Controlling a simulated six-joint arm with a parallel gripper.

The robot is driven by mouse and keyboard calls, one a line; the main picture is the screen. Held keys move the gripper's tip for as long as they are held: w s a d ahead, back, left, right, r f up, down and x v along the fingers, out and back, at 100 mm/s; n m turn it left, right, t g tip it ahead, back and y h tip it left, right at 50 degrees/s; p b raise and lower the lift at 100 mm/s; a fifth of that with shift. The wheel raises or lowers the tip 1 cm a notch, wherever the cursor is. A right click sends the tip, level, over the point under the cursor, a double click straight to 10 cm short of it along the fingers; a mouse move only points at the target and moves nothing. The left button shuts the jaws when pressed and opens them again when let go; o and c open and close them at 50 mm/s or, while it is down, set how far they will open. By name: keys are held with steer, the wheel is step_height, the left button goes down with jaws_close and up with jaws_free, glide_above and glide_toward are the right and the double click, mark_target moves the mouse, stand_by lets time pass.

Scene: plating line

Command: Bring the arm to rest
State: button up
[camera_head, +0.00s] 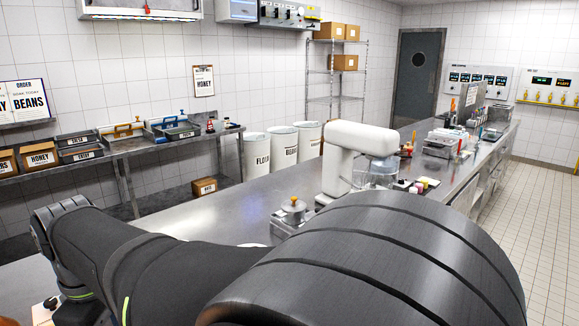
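My arm fills the lower part of the head view, its dark links stretching from the lower left across to the lower right. My gripper does not show in this view, so its opening and anything it may hold cannot be seen. The steel counter (262,192) runs from the lower left away to the back right. My arm links hide much of its near part.
A white stand mixer (345,150) and a small steel device with a knob (293,212) stand on the counter beyond my arm. Several small items sit farther along. A side bench (150,140) with trays and labelled boxes lines the left wall, near white bins (283,143).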

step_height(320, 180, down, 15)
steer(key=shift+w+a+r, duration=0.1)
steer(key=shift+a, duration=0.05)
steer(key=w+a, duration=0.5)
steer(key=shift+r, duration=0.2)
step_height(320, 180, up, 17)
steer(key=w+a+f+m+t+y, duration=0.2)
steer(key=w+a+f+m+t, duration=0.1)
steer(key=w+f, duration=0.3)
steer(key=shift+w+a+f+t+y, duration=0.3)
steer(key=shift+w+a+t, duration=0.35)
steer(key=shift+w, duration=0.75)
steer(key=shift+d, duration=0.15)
